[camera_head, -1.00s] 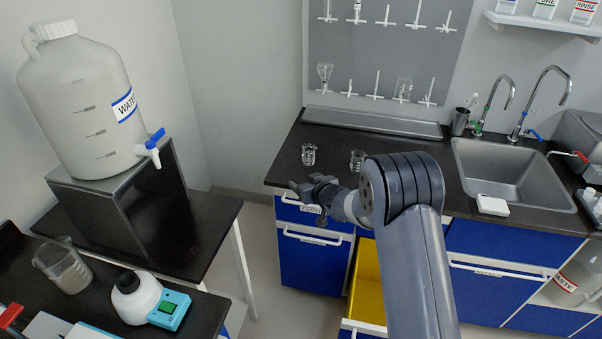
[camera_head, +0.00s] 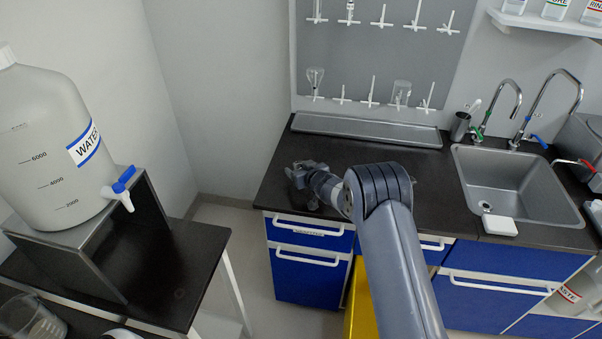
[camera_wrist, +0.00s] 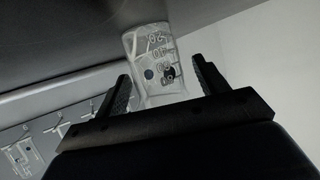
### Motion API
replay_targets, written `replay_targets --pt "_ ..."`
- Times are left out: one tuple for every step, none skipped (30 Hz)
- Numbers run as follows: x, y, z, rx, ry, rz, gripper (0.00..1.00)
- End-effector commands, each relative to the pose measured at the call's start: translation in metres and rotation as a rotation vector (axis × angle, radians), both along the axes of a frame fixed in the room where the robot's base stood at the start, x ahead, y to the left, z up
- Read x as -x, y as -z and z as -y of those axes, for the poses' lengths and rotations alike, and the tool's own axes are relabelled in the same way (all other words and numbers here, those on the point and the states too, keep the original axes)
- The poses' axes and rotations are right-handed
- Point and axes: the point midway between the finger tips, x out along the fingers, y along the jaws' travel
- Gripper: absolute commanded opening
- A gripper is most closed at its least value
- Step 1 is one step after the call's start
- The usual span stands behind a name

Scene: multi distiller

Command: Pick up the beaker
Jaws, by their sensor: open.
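A clear glass beaker with white markings (camera_wrist: 148,42) shows in the wrist view, upside down in the picture against the dark counter. My gripper (camera_wrist: 160,68) is open, with one black finger to each side of the beaker and a visible gap on both sides. In the head view my gripper (camera_head: 303,172) is low over the left part of the counter (camera_head: 275,165). No beaker on that counter can be made out there, as my gripper and arm cover that area.
A grey sink (camera_head: 520,185) with taps is set in the counter at right. A pegboard (camera_head: 375,50) with hung glassware rises behind a metal tray (camera_head: 365,129).

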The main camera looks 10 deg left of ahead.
Motion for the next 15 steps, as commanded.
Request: replay_targets --pt "0.0001 0.0002 -0.0001 0.0 0.0 0.0 0.69" --pt "0.0001 0.0003 0.0001 0.0 0.0 0.0 0.69" --pt "0.0001 0.0003 0.0001 0.0 0.0 0.0 0.69" --pt "0.0001 0.0003 0.0001 0.0 0.0 0.0 0.69" --pt "0.0001 0.0003 0.0001 0.0 0.0 0.0 0.67" --pt "0.0002 0.0002 0.0001 0.0 0.0 0.0 0.64" --pt "0.0002 0.0002 0.0001 0.0 0.0 0.0 0.61" --pt "0.0001 0.0002 0.0002 0.0 0.0 0.0 0.59" --pt "0.0001 0.0002 0.0002 0.0 0.0 0.0 0.56" --pt "0.0002 0.0002 0.0003 0.0 0.0 0.0 0.53" --pt "0.0002 0.0002 0.0003 0.0 0.0 0.0 0.51" --pt "0.0002 0.0002 0.0003 0.0 0.0 0.0 0.47" --pt "0.0002 0.0002 0.0003 0.0 0.0 0.0 0.45" --pt "0.0002 0.0002 0.0003 0.0 0.0 0.0 0.43" --pt "0.0002 0.0002 0.0003 0.0 0.0 0.0 0.39"
